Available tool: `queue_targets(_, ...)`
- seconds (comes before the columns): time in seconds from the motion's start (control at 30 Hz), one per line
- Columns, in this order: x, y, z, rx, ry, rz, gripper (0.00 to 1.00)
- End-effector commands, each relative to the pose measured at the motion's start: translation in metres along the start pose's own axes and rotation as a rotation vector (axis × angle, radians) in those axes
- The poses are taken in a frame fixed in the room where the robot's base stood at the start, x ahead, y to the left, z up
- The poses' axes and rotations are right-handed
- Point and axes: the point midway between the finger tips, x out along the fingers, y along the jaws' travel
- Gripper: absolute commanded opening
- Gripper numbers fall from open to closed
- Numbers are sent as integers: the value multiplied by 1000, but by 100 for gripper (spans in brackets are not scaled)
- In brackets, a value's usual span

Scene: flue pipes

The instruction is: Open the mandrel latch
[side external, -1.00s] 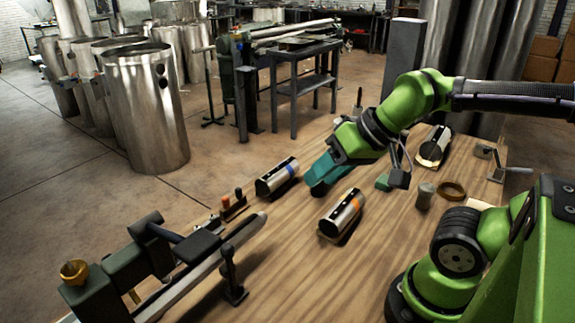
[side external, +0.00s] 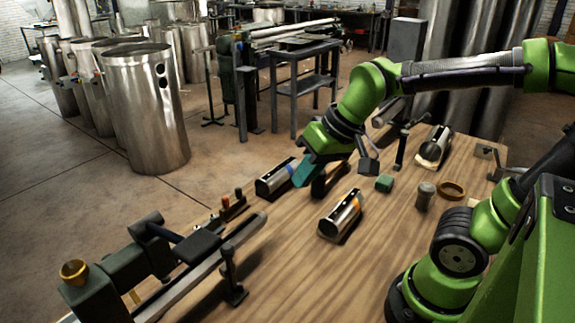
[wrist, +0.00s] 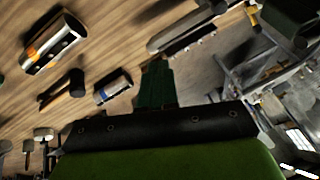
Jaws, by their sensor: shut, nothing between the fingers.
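The mandrel fixture stands at the lower left of the side view, with a dark green body (side external: 112,288), a brass knob (side external: 74,271) and a long metal mandrel bar (side external: 235,240). An upright black-knobbed lever (side external: 230,272) stands beside the bar; I cannot tell for certain whether this is the latch. My gripper (side external: 304,173), with teal fingers, is shut and empty. It is above the table near the blue-banded pipe, up and to the right of the fixture. In the wrist view the fingers (wrist: 154,82) point toward part of the bar (wrist: 185,22).
A blue-banded pipe (side external: 274,180) and an orange-banded pipe (side external: 341,215) lie on the table. A mallet (side external: 330,180) is close by my gripper. A small tool rack (side external: 230,207) sits by the bar's end. The table's front middle is clear.

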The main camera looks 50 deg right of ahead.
Motion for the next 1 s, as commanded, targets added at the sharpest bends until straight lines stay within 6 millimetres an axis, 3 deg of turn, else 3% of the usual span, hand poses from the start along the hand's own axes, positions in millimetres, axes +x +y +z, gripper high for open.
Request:
queue_targets(0.2, 26, -26, -39, -169, -174, 52, 0)
queue_targets(0.5, 71, -60, -82, -475, -437, 66, 0)
queue_targets(0.8, 121, -91, -110, -800, -708, -32, 0)
queue_targets(0.9, 130, -101, -116, -899, -777, -98, 0)
queue_targets(1.0, 127, -111, -122, -988, -814, -171, 0)
